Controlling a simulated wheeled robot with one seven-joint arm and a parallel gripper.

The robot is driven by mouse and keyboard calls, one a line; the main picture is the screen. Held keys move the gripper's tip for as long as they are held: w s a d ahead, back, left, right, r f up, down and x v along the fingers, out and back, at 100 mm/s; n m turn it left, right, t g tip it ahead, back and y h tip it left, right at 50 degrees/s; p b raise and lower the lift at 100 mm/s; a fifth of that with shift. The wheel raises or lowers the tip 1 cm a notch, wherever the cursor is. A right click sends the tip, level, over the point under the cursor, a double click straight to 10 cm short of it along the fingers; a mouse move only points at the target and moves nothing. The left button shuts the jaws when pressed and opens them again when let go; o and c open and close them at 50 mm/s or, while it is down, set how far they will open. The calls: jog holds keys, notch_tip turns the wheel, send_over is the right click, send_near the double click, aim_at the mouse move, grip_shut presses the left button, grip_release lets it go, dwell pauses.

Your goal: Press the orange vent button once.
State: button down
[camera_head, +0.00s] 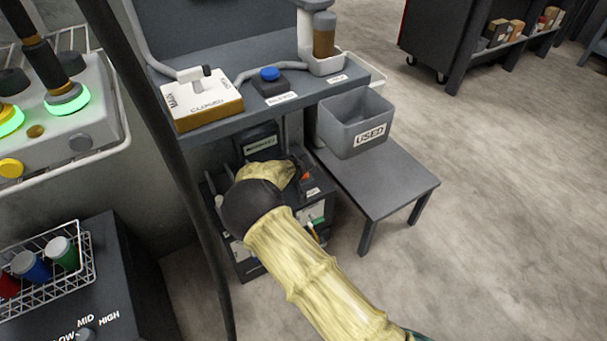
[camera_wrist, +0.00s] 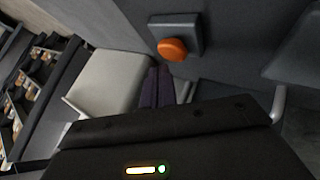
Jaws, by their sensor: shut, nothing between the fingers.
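The orange vent button (camera_wrist: 172,48) is a round orange cap on a dark square base in the wrist view. In the head view a small orange spot (camera_head: 305,176), apparently the same button, shows just right of my arm's end, above a small white label. My gripper (camera_wrist: 157,72) is shut and empty, its dark fingers pointing up the wrist view. The fingertips lie just left of and below the button in that picture. I see no clear contact, and the depth between them is hard to tell. In the head view my arm mostly hides the gripper.
A shelf above holds a blue button (camera_head: 270,74) and a white-topped "CLOSED" box (camera_head: 203,97). A grey "USED" bin (camera_head: 352,122) stands on a low table (camera_head: 385,190) to the right. A dark vertical post or hose runs left of my arm. Open floor lies at right.

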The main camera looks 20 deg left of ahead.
jog(key=shift+a+f, duration=0.1)
jog(key=shift+f, duration=0.3)
jog(key=shift+f+b, duration=0.35)
jog(key=shift+f, duration=0.15)
dwell(0.8)
jog(key=shift+r+p, duration=0.7)
jog(key=shift+r, duration=0.2)
jog(key=shift+r+p, duration=1.8)
jog(key=shift+r, duration=0.75)
jog(key=shift+f, duration=0.1)
